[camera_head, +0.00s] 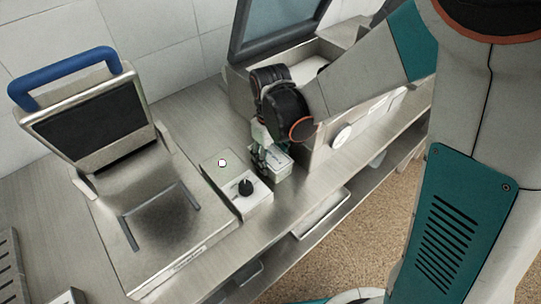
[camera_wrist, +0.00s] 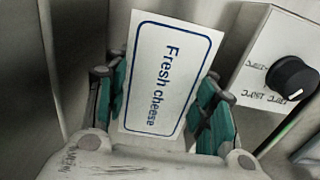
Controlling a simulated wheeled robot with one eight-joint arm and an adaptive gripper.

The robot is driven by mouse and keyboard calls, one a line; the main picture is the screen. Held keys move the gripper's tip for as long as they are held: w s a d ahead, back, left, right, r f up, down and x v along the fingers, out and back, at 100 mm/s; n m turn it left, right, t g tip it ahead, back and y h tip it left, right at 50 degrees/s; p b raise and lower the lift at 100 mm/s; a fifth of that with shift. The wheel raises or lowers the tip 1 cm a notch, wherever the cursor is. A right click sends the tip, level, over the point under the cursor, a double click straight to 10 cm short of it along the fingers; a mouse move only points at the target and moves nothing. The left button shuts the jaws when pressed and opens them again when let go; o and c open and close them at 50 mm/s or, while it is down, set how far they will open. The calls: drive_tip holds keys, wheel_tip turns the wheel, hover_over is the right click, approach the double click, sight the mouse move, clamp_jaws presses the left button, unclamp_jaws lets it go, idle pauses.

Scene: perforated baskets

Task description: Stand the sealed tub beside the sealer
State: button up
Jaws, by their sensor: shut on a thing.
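The tub (camera_head: 283,163) is a small white container, partly hidden by my gripper in the head view. In the wrist view its lid (camera_wrist: 165,80) faces the camera, with a blue-framed "Fresh cheese" label. My gripper (camera_head: 266,160) points down over the counter and is shut on the tub, with teal fingers on both sides of it in the wrist view (camera_wrist: 160,95). I cannot tell whether the tub touches the counter. A machine with a blue handle (camera_head: 65,75) and a machine with a raised dark-framed lid (camera_head: 272,25) flank it; which is the sealer is unclear.
A white control box with a black knob (camera_head: 246,187) is just left of the tub; its knob also shows in the wrist view (camera_wrist: 291,77). A flat grey plate (camera_head: 222,163) adjoins the box. The steel counter (camera_head: 190,108) has bare space behind. A shelf (camera_head: 320,213) is below.

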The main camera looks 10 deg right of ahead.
idle(0.4)
drive_tip(key=o, duration=1.4)
drive_tip(key=shift+r, duration=0.1)
drive_tip(key=shift+r+p, duration=3.95)
drive_tip(key=shift+r, duration=1.45)
